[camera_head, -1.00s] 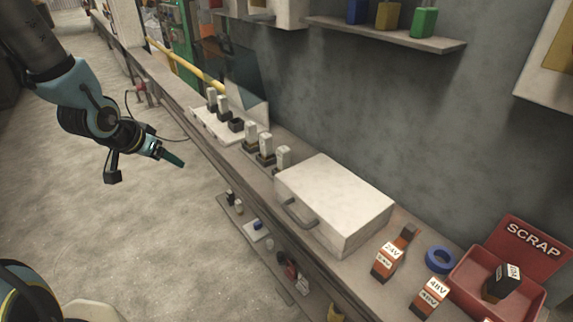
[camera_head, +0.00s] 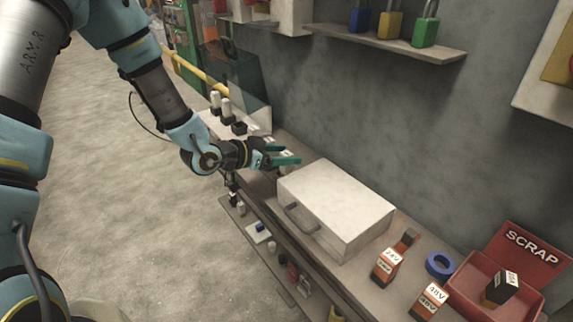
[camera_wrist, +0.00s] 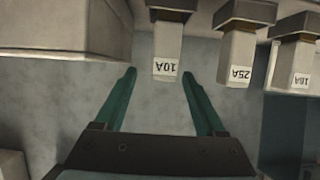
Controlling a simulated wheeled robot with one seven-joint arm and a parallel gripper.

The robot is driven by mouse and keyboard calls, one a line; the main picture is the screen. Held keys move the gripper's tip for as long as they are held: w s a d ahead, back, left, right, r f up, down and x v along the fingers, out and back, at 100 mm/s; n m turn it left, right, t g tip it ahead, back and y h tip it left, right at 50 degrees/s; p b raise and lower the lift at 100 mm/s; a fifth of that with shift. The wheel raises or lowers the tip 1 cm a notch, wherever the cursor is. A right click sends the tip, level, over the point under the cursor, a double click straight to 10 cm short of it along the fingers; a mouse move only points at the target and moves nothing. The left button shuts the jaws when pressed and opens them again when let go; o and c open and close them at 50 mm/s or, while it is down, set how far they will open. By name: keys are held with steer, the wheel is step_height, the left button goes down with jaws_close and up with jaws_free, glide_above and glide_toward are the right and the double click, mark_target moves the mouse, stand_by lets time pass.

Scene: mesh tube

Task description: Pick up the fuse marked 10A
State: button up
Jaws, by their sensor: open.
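The fuse marked 10A (camera_wrist: 167,45) is a pale block with a dark band, its label upside down in the wrist view. My gripper (camera_wrist: 159,75) is open and empty, with green fingers on either side of the line to this fuse. The fuse stands just beyond the fingertips, roughly centred between them, and I see no contact. In the head view my gripper (camera_head: 285,157) is over the bench beside the white case and mostly hides the fuses there.
A fuse marked 25A (camera_wrist: 238,60) stands close to the right, with another fuse (camera_wrist: 296,65), its label hard to read, beyond it. The white case (camera_head: 335,205) is close on the other side. Orange blocks (camera_head: 388,266) and a red scrap bin (camera_head: 463,283) are farther right.

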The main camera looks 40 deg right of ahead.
steer(key=shift+w+p+x, duration=0.2)
steer(key=shift+p+x, duration=0.65)
steer(key=shift+x, duration=1.3)
steer(key=shift+f, duration=0.15)
jaws_close()
